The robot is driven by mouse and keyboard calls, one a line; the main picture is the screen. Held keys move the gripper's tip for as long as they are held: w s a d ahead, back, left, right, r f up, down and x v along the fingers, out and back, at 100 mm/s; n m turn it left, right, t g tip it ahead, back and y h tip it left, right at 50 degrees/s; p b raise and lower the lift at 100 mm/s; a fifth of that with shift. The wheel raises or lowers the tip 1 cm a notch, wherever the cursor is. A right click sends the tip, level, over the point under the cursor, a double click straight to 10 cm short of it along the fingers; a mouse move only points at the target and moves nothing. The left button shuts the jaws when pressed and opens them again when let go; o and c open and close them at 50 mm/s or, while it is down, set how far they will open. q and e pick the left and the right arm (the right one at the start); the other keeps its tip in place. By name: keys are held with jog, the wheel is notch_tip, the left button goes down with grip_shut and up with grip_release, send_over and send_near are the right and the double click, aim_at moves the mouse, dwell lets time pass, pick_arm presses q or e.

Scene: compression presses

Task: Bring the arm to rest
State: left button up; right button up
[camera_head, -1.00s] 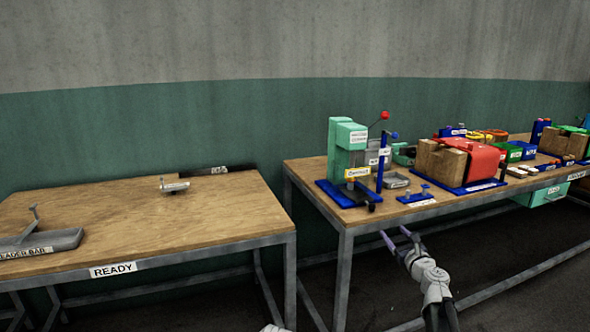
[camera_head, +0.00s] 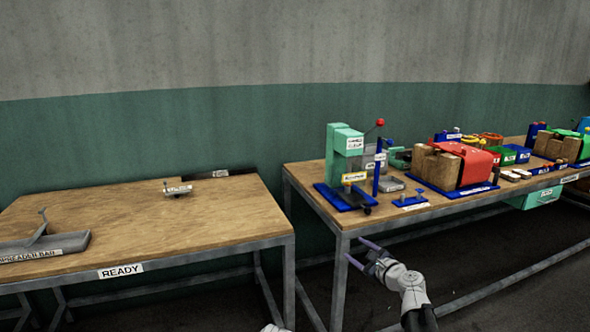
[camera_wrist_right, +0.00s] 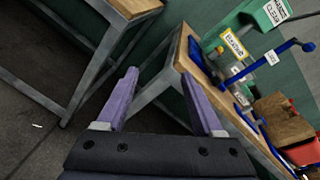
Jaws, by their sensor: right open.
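My right gripper (camera_head: 360,255) is open and empty in the head view, low in front of the right workbench's near left leg. Its two purple fingers stand apart in the right wrist view (camera_wrist_right: 160,97), with nothing between them and a bench leg beyond. It touches no object that I can make out. My left gripper is not in view; only a small pale piece shows at the bottom edge of the head view.
The left table (camera_head: 200,222) labelled READY holds a grey spreader bar tray (camera_head: 70,243) and a small labelled stand (camera_head: 178,190). A floor gap separates the tables.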

jog(key=s+a+f+n+g+p, duration=0.2)
jog(key=s+a+n+g+p, duration=0.8)
jog(key=s+a+n, duration=0.7)
jog(key=s+d+r+n+g+h+p, duration=0.1)
jog(key=s+d+n+g+h+p, duration=0.1)
jog(key=s, duration=0.7)
jog(key=s+d+r+n+g+h+p, duration=0.1)
jog(key=s+d+n+g+h+p, duration=0.1)
jog(key=s+n+h+p, duration=0.3)
jog(key=s+n+g+h, duration=0.1)
jog(key=s+n, duration=0.2)
jog(key=s, duration=0.1)
jog(key=shift+n, duration=0.3)
